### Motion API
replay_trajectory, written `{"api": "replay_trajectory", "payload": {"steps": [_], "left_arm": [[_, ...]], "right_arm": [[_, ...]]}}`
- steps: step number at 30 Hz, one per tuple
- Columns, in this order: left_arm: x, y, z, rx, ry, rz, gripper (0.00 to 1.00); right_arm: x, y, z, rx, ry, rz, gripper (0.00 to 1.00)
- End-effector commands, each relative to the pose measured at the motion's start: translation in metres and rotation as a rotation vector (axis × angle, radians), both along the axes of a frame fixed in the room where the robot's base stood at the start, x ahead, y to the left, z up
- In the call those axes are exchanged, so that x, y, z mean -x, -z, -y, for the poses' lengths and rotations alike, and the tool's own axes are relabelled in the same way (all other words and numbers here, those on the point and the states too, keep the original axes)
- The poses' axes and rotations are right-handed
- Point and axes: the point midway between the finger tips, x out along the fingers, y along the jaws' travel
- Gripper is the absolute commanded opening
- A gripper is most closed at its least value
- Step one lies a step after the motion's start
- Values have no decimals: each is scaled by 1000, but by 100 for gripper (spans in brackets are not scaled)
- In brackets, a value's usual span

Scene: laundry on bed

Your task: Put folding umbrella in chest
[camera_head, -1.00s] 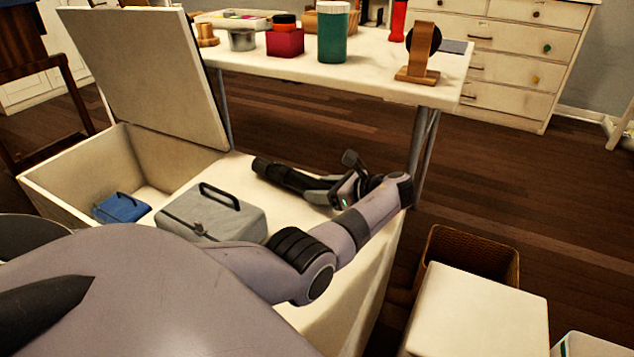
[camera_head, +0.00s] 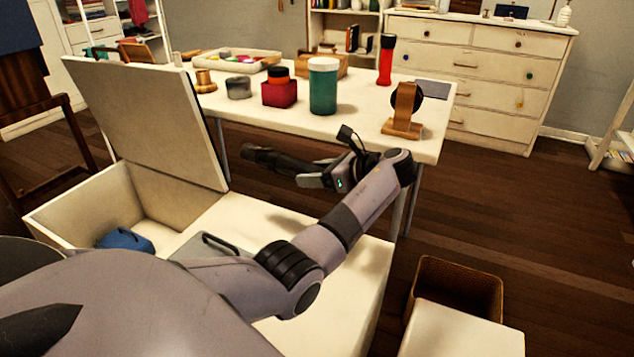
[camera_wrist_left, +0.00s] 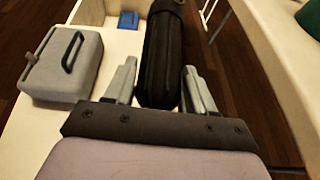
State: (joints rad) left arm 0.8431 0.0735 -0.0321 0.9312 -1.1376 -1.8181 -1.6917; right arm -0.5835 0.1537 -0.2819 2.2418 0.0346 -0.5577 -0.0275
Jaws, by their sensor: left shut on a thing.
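My left gripper (camera_head: 308,179) is shut on a dark folding umbrella (camera_head: 265,158), held roughly level above the white chest's closed right-hand section, in front of the table. In the left wrist view the umbrella (camera_wrist_left: 163,55) points forward between the two grey fingers (camera_wrist_left: 160,88). The white chest (camera_head: 55,205) stands at the left, its lid (camera_head: 145,120) raised over an open compartment. The umbrella is to the right of that opening. My right gripper is not in view.
A blue item (camera_head: 126,240) lies in the open compartment. A grey case (camera_head: 205,246) sits on the chest's closed top, partly hidden by my arm. A white table (camera_head: 360,125) behind holds a green jar (camera_head: 323,88) and other items. A brown basket (camera_head: 455,290) stands at right.

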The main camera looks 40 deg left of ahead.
Motion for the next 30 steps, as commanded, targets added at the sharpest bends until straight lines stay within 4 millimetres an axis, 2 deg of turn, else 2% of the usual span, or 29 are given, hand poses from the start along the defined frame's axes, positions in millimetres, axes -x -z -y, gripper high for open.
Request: {"api": "replay_trajectory", "payload": {"steps": [3,11,17,23,30], "left_arm": [[0,-10,0,-2,0,2,13],[0,-12,0,-2,2,2,13],[-1,-14,8,-4,55,6,13],[-1,-20,30,-5,185,7,13],[3,-28,64,-6,370,2,13]], "right_arm": [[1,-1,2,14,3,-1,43],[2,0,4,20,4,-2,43],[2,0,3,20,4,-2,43],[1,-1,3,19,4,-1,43],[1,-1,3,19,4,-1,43]]}}
